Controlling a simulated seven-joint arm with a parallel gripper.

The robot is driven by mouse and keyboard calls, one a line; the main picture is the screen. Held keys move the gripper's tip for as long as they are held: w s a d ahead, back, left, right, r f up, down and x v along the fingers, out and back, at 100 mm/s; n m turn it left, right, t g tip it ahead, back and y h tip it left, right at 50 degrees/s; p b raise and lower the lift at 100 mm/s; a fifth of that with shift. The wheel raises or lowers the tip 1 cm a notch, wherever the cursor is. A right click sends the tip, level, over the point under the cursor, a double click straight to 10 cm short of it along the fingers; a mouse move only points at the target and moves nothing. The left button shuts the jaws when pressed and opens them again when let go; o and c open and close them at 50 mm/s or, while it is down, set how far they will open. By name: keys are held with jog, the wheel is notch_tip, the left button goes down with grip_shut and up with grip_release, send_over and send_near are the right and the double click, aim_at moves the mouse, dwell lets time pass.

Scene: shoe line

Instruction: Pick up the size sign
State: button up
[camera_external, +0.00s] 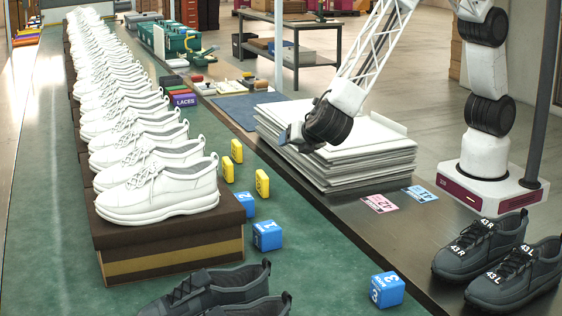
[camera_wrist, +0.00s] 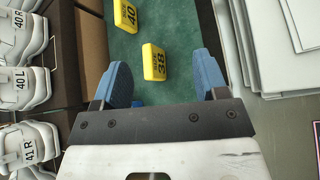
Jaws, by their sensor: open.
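Yellow size signs stand on the green mat beside the row of white shoes. In the wrist view, one sign reads 38 (camera_wrist: 154,62) and lies between my open blue fingertips in the picture, apart from them. Another reads 40 (camera_wrist: 125,15), farther up. The external view shows three yellow blocks, one nearer (camera_external: 262,183), one at left (camera_external: 228,169) and one behind (camera_external: 237,151); their print is too small to read there. My gripper (camera_external: 284,137) is open and empty, above the mat's right edge by the paper stack. It also shows in the wrist view (camera_wrist: 163,68).
Blue numbered cubes (camera_external: 267,235) stand on the green mat (camera_external: 320,262). White shoes (camera_external: 160,190) on brown boxes (camera_external: 175,245) line the left. A white sheet stack (camera_external: 350,170) stands close at right. Dark shoes (camera_external: 515,275) sit at lower right.

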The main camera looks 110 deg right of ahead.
aim_at(265, 175)
jog(key=w+f+n, duration=0.1)
jog(key=f, duration=0.1)
jog(key=w+a+f+n, duration=0.1)
jog(key=w+f, duration=0.1)
jog(key=w+a+f+t+h, duration=0.1)
jog(key=w+f, duration=0.1)
jog(key=f, duration=0.1)
jog(key=shift+w+a+n, duration=0.2)
jog(key=shift+a+n, duration=0.05)
jog(key=shift+n, duration=0.15)
jog(key=shift+d+f, duration=0.1)
jog(key=shift+d, duration=0.05)
jog(key=shift+x, duration=1.15)
jog(key=shift+w+d, duration=0.1)
jog(key=shift+d, duration=0.05)
jog(key=shift+x, duration=2.5)
jog(key=shift+w, duration=0.15)
grip_shut()
